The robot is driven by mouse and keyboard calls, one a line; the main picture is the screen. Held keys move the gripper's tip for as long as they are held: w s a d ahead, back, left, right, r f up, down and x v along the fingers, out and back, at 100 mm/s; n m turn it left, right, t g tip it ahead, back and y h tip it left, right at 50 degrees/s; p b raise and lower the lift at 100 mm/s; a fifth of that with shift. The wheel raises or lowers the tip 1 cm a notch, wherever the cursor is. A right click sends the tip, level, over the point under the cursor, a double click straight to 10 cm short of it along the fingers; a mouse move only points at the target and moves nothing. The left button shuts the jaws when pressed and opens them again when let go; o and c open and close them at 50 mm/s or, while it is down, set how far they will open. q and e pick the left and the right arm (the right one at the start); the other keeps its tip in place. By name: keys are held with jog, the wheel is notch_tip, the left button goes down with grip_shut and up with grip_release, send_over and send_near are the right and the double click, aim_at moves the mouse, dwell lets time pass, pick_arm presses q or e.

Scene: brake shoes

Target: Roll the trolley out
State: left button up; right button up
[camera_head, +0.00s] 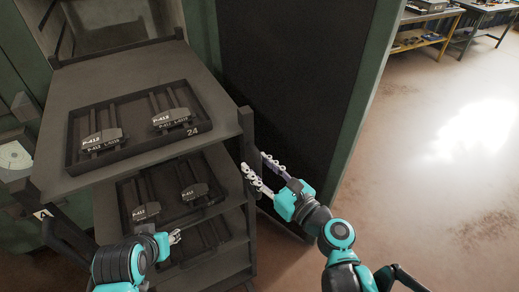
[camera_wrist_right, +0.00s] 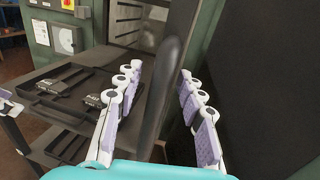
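The trolley (camera_head: 78,85) is a dark grey rack with several shelves. It stands at the cabinet opening, and it also shows in the wrist view (camera_wrist_right: 88,55). Its right upright handle (camera_head: 246,130) is a dark bar. My right gripper (camera_head: 262,174) is at this handle. In the wrist view the handle (camera_wrist_right: 168,75) stands between the open fingers, with gaps visible on both sides. My left gripper (camera_head: 174,238) is in front of the lower shelves, left of the middle. Its finger opening is too small to judge. The left handle (camera_head: 62,238) is partly hidden by the left arm.
The top tray (camera_head: 74,153) holds two brake shoes (camera_head: 171,118); a lower tray (camera_head: 127,212) holds more. A dark panel with a green edge (camera_head: 352,125) stands right of the trolley. Open floor (camera_head: 440,170) lies to the right, with workbenches (camera_head: 430,15) far back.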

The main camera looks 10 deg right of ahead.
jog(key=shift+r, duration=3.35)
jog(key=shift+s, duration=0.1)
